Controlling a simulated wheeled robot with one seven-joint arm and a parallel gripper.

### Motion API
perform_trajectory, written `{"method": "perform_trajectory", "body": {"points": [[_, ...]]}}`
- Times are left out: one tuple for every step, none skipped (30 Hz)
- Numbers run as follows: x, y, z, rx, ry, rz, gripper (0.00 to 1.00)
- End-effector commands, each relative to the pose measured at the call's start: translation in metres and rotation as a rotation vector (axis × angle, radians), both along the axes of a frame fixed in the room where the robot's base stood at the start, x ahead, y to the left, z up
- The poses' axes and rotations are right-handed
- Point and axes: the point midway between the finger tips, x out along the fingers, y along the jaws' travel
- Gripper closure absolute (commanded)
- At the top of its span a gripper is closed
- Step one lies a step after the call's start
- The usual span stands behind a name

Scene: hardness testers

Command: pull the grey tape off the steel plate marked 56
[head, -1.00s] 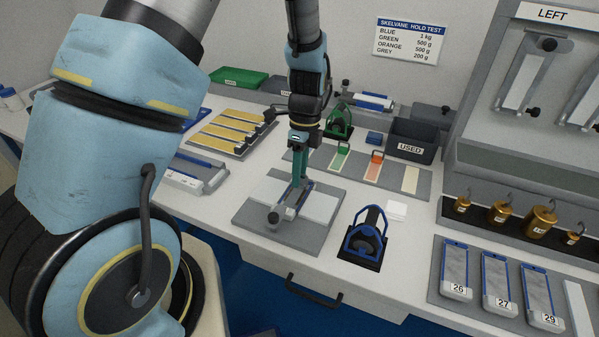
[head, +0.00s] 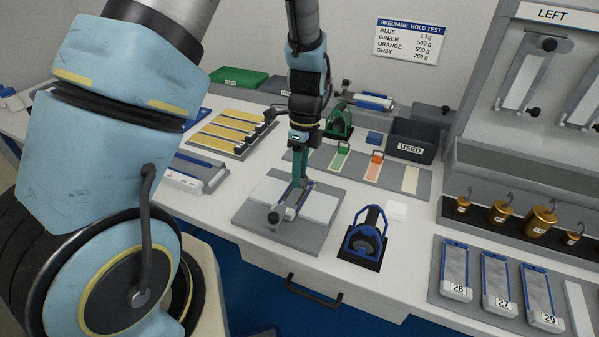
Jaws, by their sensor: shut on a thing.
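My gripper (head: 301,180) points down with its teal fingers at the far end of a narrow steel plate (head: 289,204). The plate lies on a grey board at the middle of the bench, with a dark knob at its near end. The fingers are shut on a thin thing there, which looks like the end of the grey tape. The fingers hide most of the tape, and it is too small to tell how much of it is stuck down. No number 56 can be read on this plate from here.
A blue-handled tool (head: 368,236) stands right of the grey board (head: 262,232). Behind are a strip of coloured samples (head: 375,166) and the dark USED bin (head: 413,139). Plates marked 26, 27 and 29 lie on a tray (head: 437,287) at right, below brass weights (head: 503,212).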

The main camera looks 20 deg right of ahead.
Motion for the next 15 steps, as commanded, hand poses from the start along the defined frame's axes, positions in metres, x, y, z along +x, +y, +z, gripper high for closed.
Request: {"method": "perform_trajectory", "body": {"points": [[0.000,0.000,0.000,0.001,0.001,0.000,1.00],[0.000,0.000,0.000,0.001,0.001,0.000,1.00],[0.000,0.000,0.000,0.001,0.001,0.000,1.00],[0.000,0.000,0.001,0.001,0.001,0.000,1.00],[0.000,0.000,0.001,0.001,0.001,0.000,1.00],[0.000,0.000,0.001,0.001,0.001,0.000,1.00],[0.000,0.000,0.002,0.001,0.001,0.000,1.00],[0.000,0.000,0.003,0.001,0.001,0.000,1.00],[0.000,0.000,0.005,0.000,0.000,0.000,1.00],[0.000,0.000,0.006,0.000,0.000,0.000,1.00],[0.000,0.000,0.008,-0.001,0.001,0.000,1.00],[0.000,0.000,0.011,-0.001,0.001,0.000,1.00],[0.000,0.000,0.014,-0.001,0.001,0.000,1.00],[0.000,0.000,0.016,-0.001,0.001,0.000,1.00],[0.000,0.000,0.019,-0.001,0.001,0.000,1.00]]}}
